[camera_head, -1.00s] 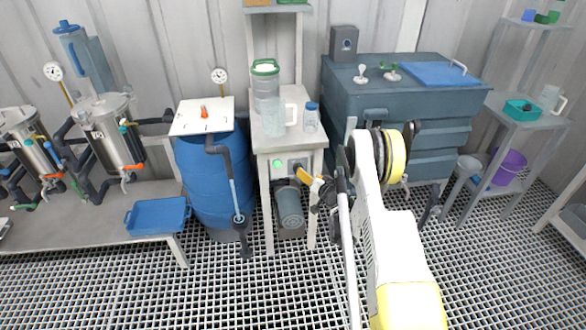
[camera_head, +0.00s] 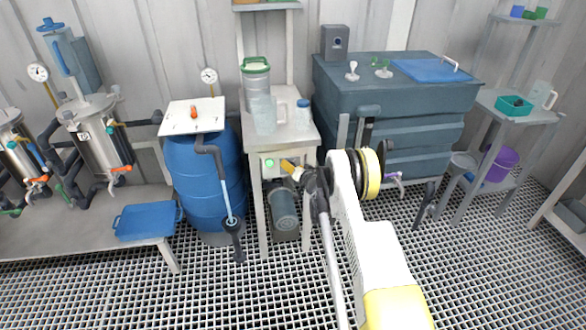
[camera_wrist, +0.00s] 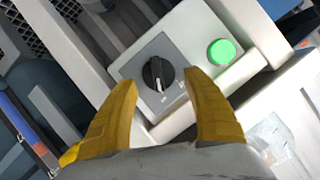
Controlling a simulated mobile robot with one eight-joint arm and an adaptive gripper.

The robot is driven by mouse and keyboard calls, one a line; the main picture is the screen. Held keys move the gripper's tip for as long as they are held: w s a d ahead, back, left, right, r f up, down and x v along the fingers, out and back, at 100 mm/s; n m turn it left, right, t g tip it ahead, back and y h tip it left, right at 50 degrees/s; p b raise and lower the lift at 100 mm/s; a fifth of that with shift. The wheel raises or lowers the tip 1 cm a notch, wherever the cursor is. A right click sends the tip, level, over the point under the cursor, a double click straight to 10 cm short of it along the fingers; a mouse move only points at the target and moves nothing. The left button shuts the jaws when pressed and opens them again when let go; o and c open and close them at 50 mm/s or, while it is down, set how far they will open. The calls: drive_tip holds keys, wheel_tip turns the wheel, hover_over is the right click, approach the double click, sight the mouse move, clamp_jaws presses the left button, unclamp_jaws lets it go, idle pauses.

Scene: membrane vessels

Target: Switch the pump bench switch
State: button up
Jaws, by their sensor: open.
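The pump bench switch (camera_wrist: 158,75) is a black rotary knob on a grey plate, set in a pale control box (camera_wrist: 190,42). In the wrist view it lies between and beyond my yellow fingertips. A round green button (camera_wrist: 221,51) sits beside it, to the right. My gripper (camera_wrist: 162,97) is open, with one finger on each side of the knob's plate; I cannot tell whether either finger touches the box. In the head view my gripper (camera_head: 289,166) is at the front of the pump bench (camera_head: 256,139) and hides the knob. The green button also shows there (camera_head: 269,162).
A lidded container (camera_head: 256,77) and jugs stand on the bench. A dark pump (camera_head: 284,212) is underneath. A blue barrel (camera_head: 190,175) stands at left and a large dark tank (camera_head: 400,100) at right. The grated floor in front is largely clear.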

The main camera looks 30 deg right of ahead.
drive_tip(key=shift+s+r, duration=0.1)
clamp_jaws()
drive_tip(key=shift+a, duration=0.1)
drive_tip(key=shift+n, duration=0.3)
drive_tip(key=n+h, duration=0.1)
drive_tip(key=a+n+g+h, duration=0.1)
drive_tip(key=n, duration=0.1)
drive_tip(key=n+h, duration=0.2)
drive_tip(key=n, duration=0.1)
drive_tip(key=shift+w+a+g+h, duration=0.2)
drive_tip(key=shift+g+h, duration=0.1)
drive_tip(key=shift+n+h, duration=0.5)
drive_tip(key=shift+n, duration=0.2)
drive_tip(key=shift+d, duration=0.1)
